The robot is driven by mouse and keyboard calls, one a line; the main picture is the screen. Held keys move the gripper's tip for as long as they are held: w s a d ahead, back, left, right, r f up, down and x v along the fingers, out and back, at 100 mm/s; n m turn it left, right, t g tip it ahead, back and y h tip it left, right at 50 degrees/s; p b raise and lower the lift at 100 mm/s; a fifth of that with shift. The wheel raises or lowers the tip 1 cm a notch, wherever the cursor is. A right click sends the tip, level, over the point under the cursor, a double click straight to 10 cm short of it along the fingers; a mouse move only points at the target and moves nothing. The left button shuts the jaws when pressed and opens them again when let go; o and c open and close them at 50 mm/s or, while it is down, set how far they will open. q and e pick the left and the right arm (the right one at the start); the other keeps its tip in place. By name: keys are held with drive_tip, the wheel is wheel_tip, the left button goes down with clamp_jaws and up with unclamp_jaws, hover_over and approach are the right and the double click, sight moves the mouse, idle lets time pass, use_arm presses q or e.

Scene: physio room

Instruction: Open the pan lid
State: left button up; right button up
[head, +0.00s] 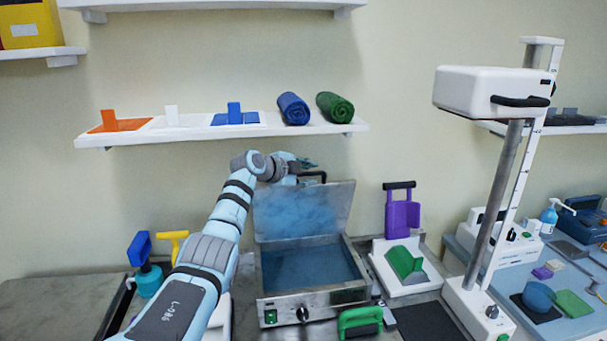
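The pan (303,297) is a square metal-framed basin with blue contents, a green switch and a black knob on its front. Its lid (303,209) stands raised at the back, close to upright, so the basin is uncovered. A dark handle (313,175) rises from the lid's top edge. My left arm reaches in from lower left, and its gripper (303,166) is at the top of the lid, close to the handle. The fingers are small and partly hidden there, so I cannot tell whether they are open, shut or touching the handle. My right gripper is out of view.
A wall shelf (215,133) with rolled towels is just above the gripper. Right of the pan are a white tray (402,267) with a green block and a purple holder (402,215). A green-handled tool (360,320) lies in front. A white-headed stand (496,93) rises at right.

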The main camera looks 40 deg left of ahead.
use_arm(q)
drive_tip(key=v, duration=1.2)
